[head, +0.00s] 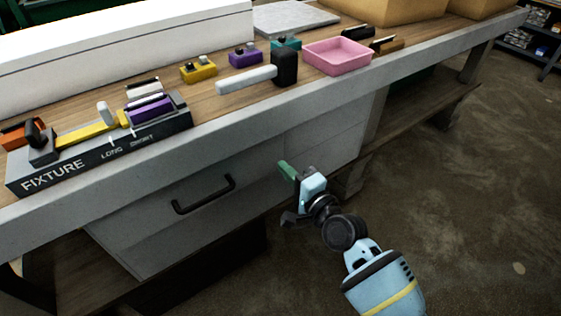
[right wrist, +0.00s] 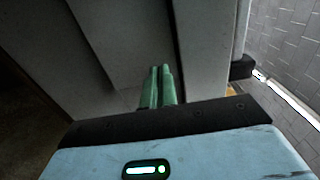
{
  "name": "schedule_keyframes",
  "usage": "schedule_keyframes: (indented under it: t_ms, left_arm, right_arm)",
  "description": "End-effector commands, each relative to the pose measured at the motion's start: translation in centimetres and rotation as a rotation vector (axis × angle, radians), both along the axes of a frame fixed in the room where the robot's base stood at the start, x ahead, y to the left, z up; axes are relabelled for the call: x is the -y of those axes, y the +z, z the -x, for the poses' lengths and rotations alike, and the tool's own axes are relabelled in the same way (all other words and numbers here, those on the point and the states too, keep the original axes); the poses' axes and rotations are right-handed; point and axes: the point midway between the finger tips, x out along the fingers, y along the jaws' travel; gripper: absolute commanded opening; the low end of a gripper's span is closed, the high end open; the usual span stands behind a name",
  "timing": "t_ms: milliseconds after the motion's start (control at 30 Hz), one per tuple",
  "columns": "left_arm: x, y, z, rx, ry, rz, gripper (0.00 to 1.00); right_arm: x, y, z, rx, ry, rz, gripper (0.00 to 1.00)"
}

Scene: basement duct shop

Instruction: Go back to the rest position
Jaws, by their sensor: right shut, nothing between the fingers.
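My right gripper (head: 287,171) is in front of the bench's drawer cabinet, below the bench top and apart from it. Its green fingers also show in the right wrist view (right wrist: 160,77), close together with nothing between them. The right arm reaches up from the lower right in the head view. My left gripper is not in the head view.
The workbench edge (head: 235,125) runs diagonally across. A drawer handle (head: 203,195) sticks out left of my right gripper. On top are a fixture (head: 105,145), a black-and-white hammer-like tool (head: 285,68) and a pink tray (head: 337,57). The floor (head: 460,190) at right is clear.

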Motion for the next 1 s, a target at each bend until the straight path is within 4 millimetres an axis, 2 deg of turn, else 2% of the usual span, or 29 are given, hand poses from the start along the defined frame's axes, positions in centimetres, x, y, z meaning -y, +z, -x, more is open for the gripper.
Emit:
schedule_keyframes:
  t_ms: [333, 467, 567, 667, 800, 1000]
  left_arm:
    - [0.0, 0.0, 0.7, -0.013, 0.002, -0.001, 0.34]
    - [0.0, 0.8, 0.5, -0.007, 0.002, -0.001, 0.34]
    - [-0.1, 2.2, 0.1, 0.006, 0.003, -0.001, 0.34]
    - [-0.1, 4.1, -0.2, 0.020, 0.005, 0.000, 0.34]
    - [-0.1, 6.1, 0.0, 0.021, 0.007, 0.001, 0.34]
    - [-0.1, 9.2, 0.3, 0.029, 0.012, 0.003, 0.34]
  right_arm:
    - [0.1, -0.1, 0.1, -0.001, 0.000, 0.002, 0.00]
    - [0.4, -0.7, 1.3, -0.006, -0.006, 0.036, 0.00]
    - [1.2, -1.9, 3.6, -0.012, -0.017, 0.109, 0.00]
    - [2.2, -3.5, 6.9, -0.022, -0.027, 0.215, 0.00]
    - [3.9, -5.7, 12.1, -0.036, -0.028, 0.381, 0.00]
    - [6.6, -7.4, 20.0, -0.057, -0.004, 0.626, 0.00]
